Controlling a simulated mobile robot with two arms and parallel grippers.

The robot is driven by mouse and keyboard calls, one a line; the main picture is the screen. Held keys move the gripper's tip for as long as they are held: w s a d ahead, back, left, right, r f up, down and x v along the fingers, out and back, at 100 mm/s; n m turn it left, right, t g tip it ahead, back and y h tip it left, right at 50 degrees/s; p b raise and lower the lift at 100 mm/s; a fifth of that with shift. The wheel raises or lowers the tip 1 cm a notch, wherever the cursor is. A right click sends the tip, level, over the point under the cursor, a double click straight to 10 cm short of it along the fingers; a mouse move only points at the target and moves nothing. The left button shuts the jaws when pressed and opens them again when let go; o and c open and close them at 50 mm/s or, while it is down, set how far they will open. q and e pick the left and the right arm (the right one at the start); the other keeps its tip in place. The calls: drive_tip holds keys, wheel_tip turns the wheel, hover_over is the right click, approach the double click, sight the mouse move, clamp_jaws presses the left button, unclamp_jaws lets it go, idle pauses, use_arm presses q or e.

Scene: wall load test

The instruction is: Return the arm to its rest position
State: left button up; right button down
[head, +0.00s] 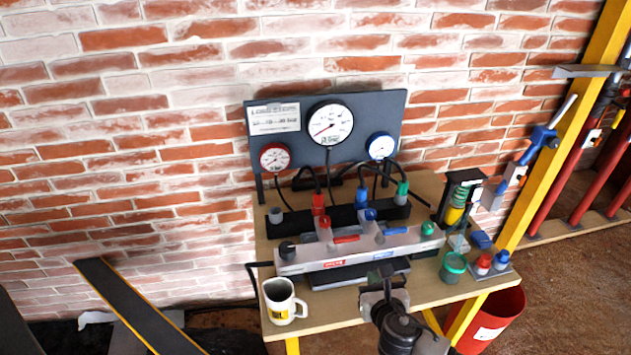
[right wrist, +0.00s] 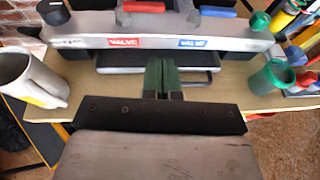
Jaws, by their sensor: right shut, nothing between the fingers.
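My right arm comes in from the bottom of the head view, and its gripper (head: 380,278) is over the front of the table, in front of the grey valve manifold (head: 355,247). In the right wrist view the two green fingers (right wrist: 162,76) are together with nothing between them. They point at the front of the manifold, which also shows there (right wrist: 225,40). I cannot tell whether they touch it. My left gripper is not in view.
A wooden table (head: 335,312) carries a white mug (head: 280,301) at left and a green cup (head: 453,267) at right. A gauge board (head: 290,112) stands behind, before a brick wall. A red bin (head: 488,320) and a yellow post (head: 548,130) are at the right.

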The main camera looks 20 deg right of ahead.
drive_tip(key=s+a+m+g+y, duration=0.15)
drive_tip(key=s+m+g, duration=0.25)
drive_tip(key=s+m, duration=0.55)
drive_tip(key=s+a+m+g, duration=0.3)
drive_tip(key=s+m, duration=0.3)
drive_tip(key=m, duration=0.6)
drive_tip(key=s+a+m+g+y, duration=0.15)
drive_tip(key=s+m+g, duration=0.25)
drive_tip(key=s+m, duration=0.5)
wheel_tip(320, 180, down, 26)
drive_tip(key=m+g, duration=0.1)
drive_tip(key=s+d+f+g, duration=0.1)
drive_tip(key=s+d+f, duration=0.1)
drive_tip(key=s+f, duration=1.3)
drive_tip(key=shift+s+d+f, duration=0.15)
drive_tip(key=shift+s+d, duration=0.2)
drive_tip(key=shift+s, duration=0.15)
